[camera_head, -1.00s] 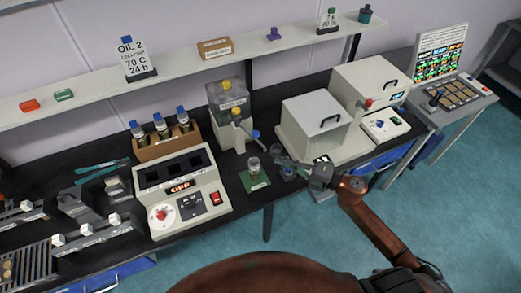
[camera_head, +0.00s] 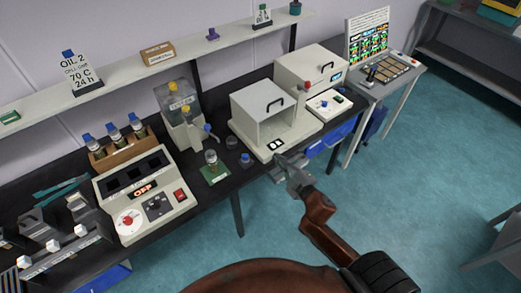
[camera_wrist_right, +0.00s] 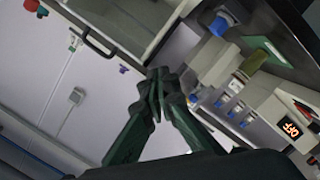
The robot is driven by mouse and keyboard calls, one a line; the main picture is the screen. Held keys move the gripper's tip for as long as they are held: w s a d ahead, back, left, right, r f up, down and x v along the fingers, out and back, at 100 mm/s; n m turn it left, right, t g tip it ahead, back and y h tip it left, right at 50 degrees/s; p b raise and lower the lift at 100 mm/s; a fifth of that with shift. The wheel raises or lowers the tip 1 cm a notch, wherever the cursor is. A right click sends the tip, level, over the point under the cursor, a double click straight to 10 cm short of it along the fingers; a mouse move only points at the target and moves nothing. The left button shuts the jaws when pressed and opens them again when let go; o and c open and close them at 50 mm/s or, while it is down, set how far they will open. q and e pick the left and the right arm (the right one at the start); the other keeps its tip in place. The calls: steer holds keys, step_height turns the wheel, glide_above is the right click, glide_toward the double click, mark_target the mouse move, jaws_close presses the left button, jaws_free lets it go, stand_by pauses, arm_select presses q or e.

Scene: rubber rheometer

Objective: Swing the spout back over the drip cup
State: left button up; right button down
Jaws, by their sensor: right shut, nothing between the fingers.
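A dispenser with a clear tank (camera_head: 180,103) stands at the back of the bench. Its pale spout (camera_head: 198,134) points to the right and has a blue knob (camera_head: 207,127) at its end. A small dark round cup (camera_head: 232,143), perhaps the drip cup, stands right of the spout, apart from it. An open vial (camera_head: 211,158) stands on a green mat (camera_head: 214,173) in front of the spout. My right gripper (camera_head: 283,163) is shut and empty at the bench's front edge, well right of the spout; its fingers (camera_wrist_right: 158,78) meet in the wrist view. My left gripper is out of view.
A blue cap (camera_head: 246,158) lies between mat and right gripper. An open-fronted white box (camera_head: 264,108) stands behind the gripper. A panel reading OFF (camera_head: 145,193) and a rack of blue-capped vials (camera_head: 117,150) are left. The floor in front is free.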

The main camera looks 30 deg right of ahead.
steer(key=s+f+m+g+h, duration=0.2)
steer(key=s+f+m+g, duration=0.9)
steer(key=s+f, duration=1.2)
steer(key=s+a+f+g+y, duration=0.1)
steer(key=s+f, duration=0.3)
steer(key=f, duration=0.6)
steer(key=s+a+f+n+g, duration=0.1)
steer(key=s+a+f+g, duration=0.15)
steer(key=f, duration=0.85)
steer(key=s+f+g+y, duration=0.1)
steer(key=s+f, duration=0.3)
steer(key=f, duration=0.6)
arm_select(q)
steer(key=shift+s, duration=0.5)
arm_select(e)
steer(key=s+f, duration=1.2)
steer(key=s, duration=0.4)
steer(key=shift+s+f+n, duration=0.15)
steer(key=shift+s+n, duration=0.1)
steer(key=shift+n, duration=0.15)
steer(key=shift+a+g, duration=0.1)
steer(key=shift+g, duration=0.15)
